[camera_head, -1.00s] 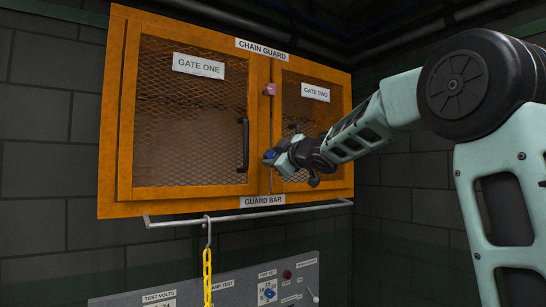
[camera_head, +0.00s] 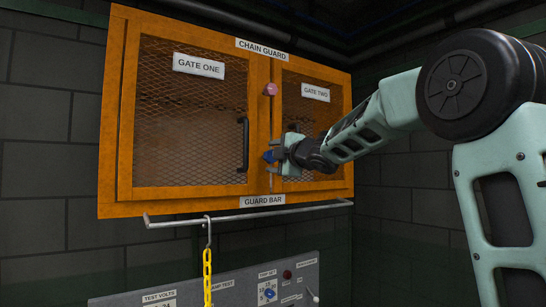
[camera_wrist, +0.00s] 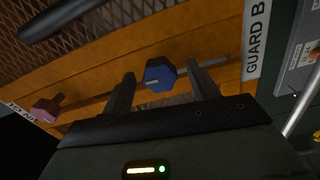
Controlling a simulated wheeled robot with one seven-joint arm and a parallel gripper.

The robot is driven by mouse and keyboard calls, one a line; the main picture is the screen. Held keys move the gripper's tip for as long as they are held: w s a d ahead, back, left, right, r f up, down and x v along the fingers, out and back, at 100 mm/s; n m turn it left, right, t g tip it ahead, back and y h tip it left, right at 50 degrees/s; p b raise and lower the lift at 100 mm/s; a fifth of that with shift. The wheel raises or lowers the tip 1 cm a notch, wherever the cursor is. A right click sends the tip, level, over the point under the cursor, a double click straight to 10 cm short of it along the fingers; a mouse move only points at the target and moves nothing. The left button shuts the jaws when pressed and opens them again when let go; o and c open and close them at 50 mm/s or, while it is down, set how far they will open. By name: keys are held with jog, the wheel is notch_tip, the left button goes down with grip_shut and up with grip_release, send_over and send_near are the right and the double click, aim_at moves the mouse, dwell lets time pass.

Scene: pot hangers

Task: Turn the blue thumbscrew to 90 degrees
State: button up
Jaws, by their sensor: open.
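The blue thumbscrew (camera_wrist: 160,73) is on the orange frame between the two gates of the chain guard cabinet. In the head view it shows as a small blue knob (camera_head: 269,156) just left of my gripper (camera_head: 280,153). In the wrist view my gripper (camera_wrist: 162,88) is open, with one finger on each side of the blue thumbscrew. A gap shows at the left finger; I cannot tell whether the right finger touches it. A pale line shows on the thumbscrew's face.
A pink thumbscrew (camera_head: 270,89) sits higher on the same frame. A black handle (camera_head: 244,145) stands out from gate one. The guard bar (camera_head: 250,215) runs below the cabinet, with a yellow chain (camera_head: 207,270) hanging from it. A grey test panel (camera_head: 230,280) is underneath.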

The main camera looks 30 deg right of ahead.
jog(key=shift+s+d, duration=0.1)
jog(key=shift+s, duration=2.4)
jog(key=shift+s, duration=0.1)
